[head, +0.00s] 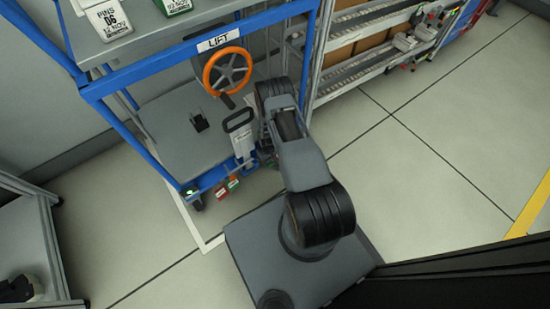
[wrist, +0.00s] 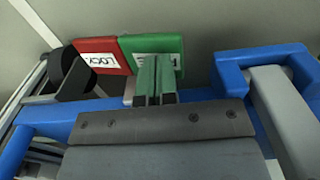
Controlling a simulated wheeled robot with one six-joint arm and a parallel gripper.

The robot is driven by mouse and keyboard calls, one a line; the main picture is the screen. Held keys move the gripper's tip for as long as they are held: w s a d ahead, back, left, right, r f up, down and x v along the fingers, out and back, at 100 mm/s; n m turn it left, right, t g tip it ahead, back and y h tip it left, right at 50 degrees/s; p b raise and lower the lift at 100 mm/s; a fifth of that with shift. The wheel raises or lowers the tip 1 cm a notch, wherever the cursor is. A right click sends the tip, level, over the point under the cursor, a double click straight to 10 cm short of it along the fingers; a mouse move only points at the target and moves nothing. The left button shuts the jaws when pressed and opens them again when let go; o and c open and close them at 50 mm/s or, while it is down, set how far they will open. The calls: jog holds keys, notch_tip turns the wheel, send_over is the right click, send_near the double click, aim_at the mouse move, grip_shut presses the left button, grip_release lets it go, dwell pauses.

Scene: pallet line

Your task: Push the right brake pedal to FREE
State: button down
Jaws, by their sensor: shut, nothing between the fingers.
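In the wrist view, a brake pedal has a red half (wrist: 97,56) labelled LOCK on the left and a green half (wrist: 165,46) on the right. The green half's white label is partly hidden by my fingers. My gripper (wrist: 156,80) is shut and empty, its fingertips in front of the green half; I cannot tell whether they touch it. In the head view, a red pedal face (head: 221,192) and a green one (head: 233,184) show low at the blue lift cart's (head: 215,176) front. My gripper is hidden behind my arm there.
A dark caster (wrist: 72,78) sits left of the pedal in the wrist view, and a blue frame post (wrist: 232,75) stands close on the right. The cart carries an orange handwheel (head: 227,71). Shelving (head: 365,60) stands to its right. The floor (head: 430,150) at right is clear.

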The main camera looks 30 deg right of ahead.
jog(key=shift+f+b, duration=0.7)
jog(key=shift+f, duration=0.1)
jog(key=shift+r, duration=0.15)
dwell(0.3)
jog(key=shift+r+p, duration=2.4)
jog(key=shift+r, duration=1)
jog(key=shift+s+d, duration=0.1)
